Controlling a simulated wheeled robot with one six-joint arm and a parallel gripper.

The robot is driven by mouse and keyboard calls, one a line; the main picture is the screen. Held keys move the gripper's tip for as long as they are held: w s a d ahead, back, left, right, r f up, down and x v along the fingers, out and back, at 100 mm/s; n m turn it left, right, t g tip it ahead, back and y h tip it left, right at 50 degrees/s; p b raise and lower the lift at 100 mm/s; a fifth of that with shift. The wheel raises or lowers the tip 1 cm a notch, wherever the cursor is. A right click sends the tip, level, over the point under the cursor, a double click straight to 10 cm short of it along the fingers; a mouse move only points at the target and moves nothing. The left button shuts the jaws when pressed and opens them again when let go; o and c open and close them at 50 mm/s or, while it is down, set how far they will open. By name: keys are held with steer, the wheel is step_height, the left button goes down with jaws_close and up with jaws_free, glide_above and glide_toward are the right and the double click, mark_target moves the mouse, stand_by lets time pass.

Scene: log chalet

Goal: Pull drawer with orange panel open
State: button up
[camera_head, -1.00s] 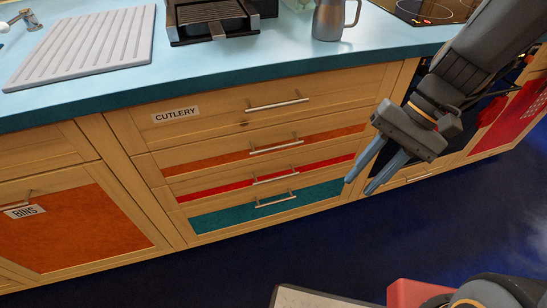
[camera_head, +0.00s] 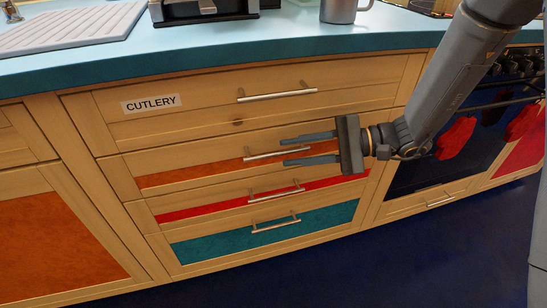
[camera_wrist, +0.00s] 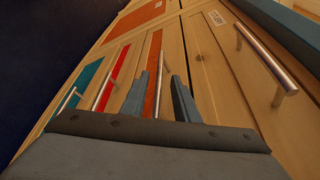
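The drawer with the orange panel (camera_head: 190,174) is the second one down in the wooden cabinet, and it looks closed. Its bar handle (camera_head: 262,156) is partly covered by my gripper (camera_head: 284,151) in the head view. My gripper is open, with its two blue-grey fingers apart and pointing left in front of this handle. I cannot tell whether they touch it or how far apart they are in depth.
The cutlery drawer, with its handle (camera_head: 277,95), lies above. The red-panel drawer handle (camera_head: 277,193) and teal-panel drawer handle (camera_head: 276,224) lie below. The blue worktop (camera_head: 200,62) overhangs the cabinet. An oven (camera_head: 450,150) stands to the right. The dark blue floor in front is clear.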

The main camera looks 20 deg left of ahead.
mark_target(279, 154)
steer(key=shift+b+x, duration=0.4)
steer(key=shift+x, duration=2.4)
jaws_close()
